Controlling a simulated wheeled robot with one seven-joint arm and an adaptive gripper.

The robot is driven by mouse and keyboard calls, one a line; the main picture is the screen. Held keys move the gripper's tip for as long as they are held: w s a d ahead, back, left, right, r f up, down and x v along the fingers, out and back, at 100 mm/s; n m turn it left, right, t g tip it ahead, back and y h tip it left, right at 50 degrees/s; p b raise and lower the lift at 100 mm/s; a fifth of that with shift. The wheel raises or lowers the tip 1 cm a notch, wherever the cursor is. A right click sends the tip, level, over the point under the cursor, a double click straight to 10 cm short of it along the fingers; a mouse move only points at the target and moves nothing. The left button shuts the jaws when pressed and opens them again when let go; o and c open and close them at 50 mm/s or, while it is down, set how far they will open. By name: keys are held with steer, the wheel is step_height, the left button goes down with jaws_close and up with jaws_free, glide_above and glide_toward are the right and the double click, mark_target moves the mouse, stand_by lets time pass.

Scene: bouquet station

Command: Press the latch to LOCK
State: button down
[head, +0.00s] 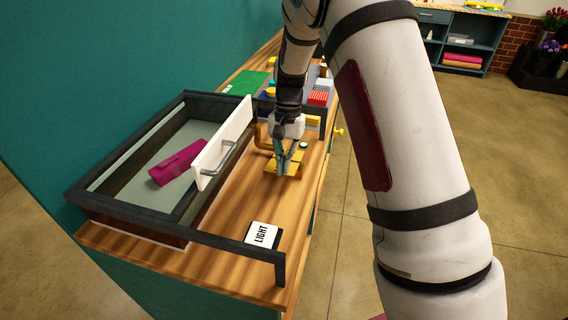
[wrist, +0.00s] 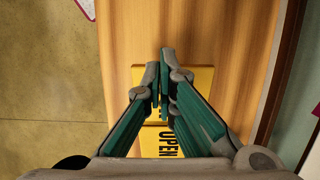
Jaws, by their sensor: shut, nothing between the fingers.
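The yellow latch plate (head: 296,165) sits on the wooden counter, to the right of the white panel. In the wrist view the yellow latch (wrist: 203,78) lies under my fingers. The word OPEN shows on its lower part, and other lettering higher up is hidden by the fingers, so I cannot read LOCK. My gripper (head: 281,170), with teal fingers, points down over the latch. In the wrist view my gripper (wrist: 160,65) is shut and empty, with the fingertips over the plate's upper edge. I cannot tell whether the tips touch it.
A dark-framed, glass-topped case (head: 120,212) holds a magenta box (head: 178,162). A white panel (head: 222,142) with a handle stands at its right side. A LIGHT sign (head: 262,234) lies near the front. A green mat (head: 246,83) and red items (head: 318,98) are farther back.

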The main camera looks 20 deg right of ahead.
steer(key=shift+s, duration=0.1)
steer(key=shift+s+f+t+p, duration=0.1)
steer(key=shift+f+t+p, duration=0.05)
steer(key=shift+t+p, duration=0.25)
steer(key=shift+s+a+f+h, duration=0.15)
steer(key=shift+a+h, duration=0.05)
steer(key=shift+h, duration=0.2)
steer(key=shift+s+a+f+t+p, duration=0.1)
steer(key=shift+s+f+t+p, duration=0.15)
steer(key=shift+t+p, duration=0.35)
steer(key=shift+s+a+f+t+h+p, duration=0.1)
steer(key=shift+s+f+t+h+p, duration=0.05)
steer(key=shift+f+t+h+p, duration=0.3)
steer(key=shift+a+f, duration=0.1)
steer(key=shift+f, duration=0.95)
steer(key=shift+s+f, duration=0.25)
